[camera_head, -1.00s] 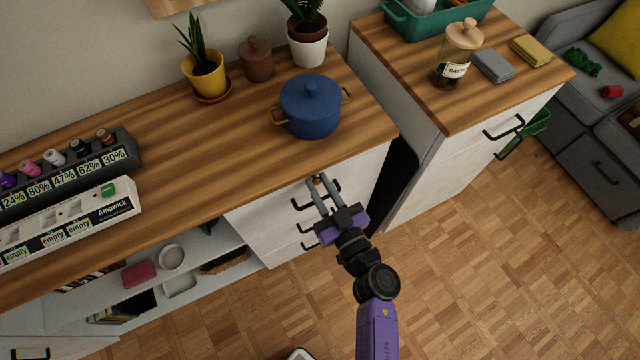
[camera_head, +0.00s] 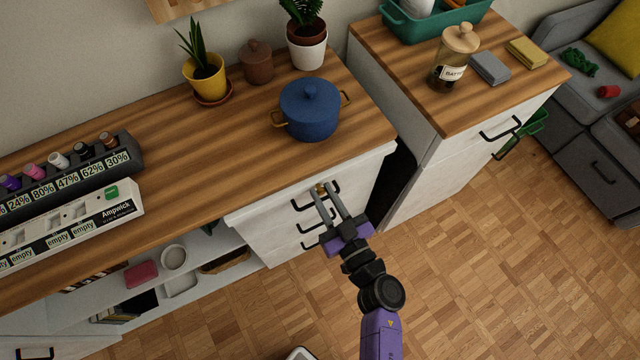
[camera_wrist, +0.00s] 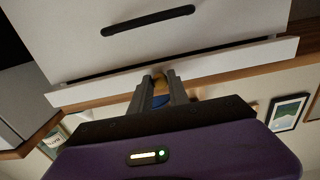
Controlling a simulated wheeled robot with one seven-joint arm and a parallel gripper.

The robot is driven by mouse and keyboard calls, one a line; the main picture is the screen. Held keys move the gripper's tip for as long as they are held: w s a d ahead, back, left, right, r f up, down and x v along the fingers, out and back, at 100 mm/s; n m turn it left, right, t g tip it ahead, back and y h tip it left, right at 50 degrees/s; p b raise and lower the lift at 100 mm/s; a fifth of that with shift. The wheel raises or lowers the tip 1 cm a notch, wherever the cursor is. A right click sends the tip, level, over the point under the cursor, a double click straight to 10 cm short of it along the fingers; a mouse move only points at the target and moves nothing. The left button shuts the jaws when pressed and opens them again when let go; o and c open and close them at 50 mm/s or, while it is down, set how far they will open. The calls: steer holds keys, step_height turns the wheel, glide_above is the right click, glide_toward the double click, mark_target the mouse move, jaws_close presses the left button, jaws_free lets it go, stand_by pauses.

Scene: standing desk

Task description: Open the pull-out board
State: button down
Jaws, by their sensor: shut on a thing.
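The pull-out board (camera_head: 368,160) is a thin white strip under the wooden worktop, above a stack of white drawers with black handles. Its front edge stands slightly out from under the worktop. In the wrist view the board (camera_wrist: 235,61) crosses the middle, with a dark gap between it and the drawer front (camera_wrist: 210,18). A small brass knob (camera_head: 320,188) sits on its front; it also shows in the wrist view (camera_wrist: 160,84). My gripper (camera_head: 322,192) is shut on this knob. In the wrist view the fingers (camera_wrist: 165,86) stand on both sides of it.
A black drawer handle (camera_head: 330,187) is close beside the fingers. A blue pot (camera_head: 310,108) stands on the worktop (camera_head: 190,150) above the board. A second cabinet (camera_head: 440,185) stands to the right across a dark gap. The parquet floor (camera_head: 480,280) in front is clear.

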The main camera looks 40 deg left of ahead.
steer(key=p+v, duration=0.6)
steer(key=v, duration=1.2)
steer(key=shift+s+d, duration=0.2)
steer(key=shift+d, duration=0.15)
steer(key=shift+f, duration=0.1)
steer(key=c, duration=1.3)
jaws_free()
steer(key=shift+o, duration=0.2)
steer(key=v, duration=0.7)
steer(key=shift+s+d+b, duration=0.15)
steer(key=shift+d+b, duration=0.25)
steer(key=shift+b, duration=0.05)
